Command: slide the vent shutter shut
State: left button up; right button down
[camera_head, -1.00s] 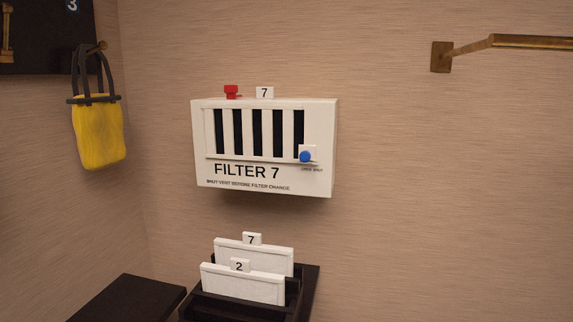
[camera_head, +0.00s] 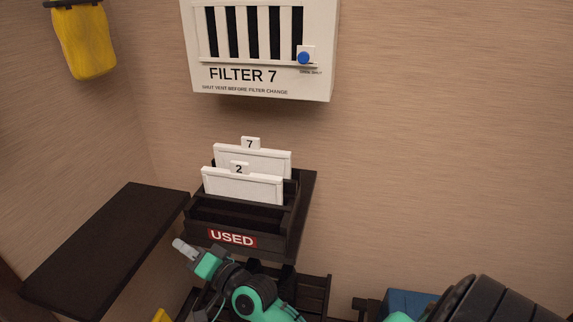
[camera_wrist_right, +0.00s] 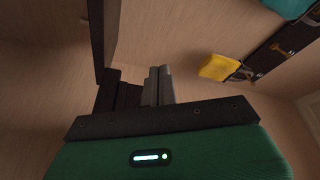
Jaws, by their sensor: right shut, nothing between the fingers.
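The white vent unit marked FILTER 7 (camera_head: 255,77) hangs on the wall at the top of the head view, its top edge cut off. Several dark slots show between its white slats. The shutter's blue knob (camera_head: 303,58) is at the lower right of the slats, above a small OPEN SHUT label. My right gripper (camera_head: 181,246) is low in the head view, well below the vent, in front of the USED rack. Its fingers are together and empty; they also show in the right wrist view (camera_wrist_right: 158,84). My left gripper is not in view.
A dark rack marked USED (camera_head: 262,240) holds white panels tagged 7 (camera_head: 285,157) and 2 (camera_head: 250,187) below the vent. A dark shelf (camera_head: 105,245) juts out at the left. A yellow bag (camera_head: 85,45) hangs at upper left. The wall right of the vent is clear.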

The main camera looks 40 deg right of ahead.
jog(key=d+r+m+t+h, duration=0.4)
jog(key=r+m+t+h, duration=0.15)
jog(key=r+m, duration=0.55)
jog(key=d+r+m+t+h, duration=0.35)
jog(key=r+m+h, duration=0.4)
jog(key=r, duration=0.65)
jog(key=d+r+n+g+h, duration=0.3)
jog(key=n+g, duration=0.6)
jog(key=n, duration=0.8)
jog(key=d+r+n+g+h, duration=0.4)
jog(key=d+n+g+h, duration=0.3)
jog(key=n, duration=1.1)
jog(key=g, duration=0.3)
jog(key=shift+d+h, duration=0.2)
jog(key=shift+h, duration=0.1)
jog(key=shift+s+r, duration=0.1)
jog(key=shift+r, duration=0.05)
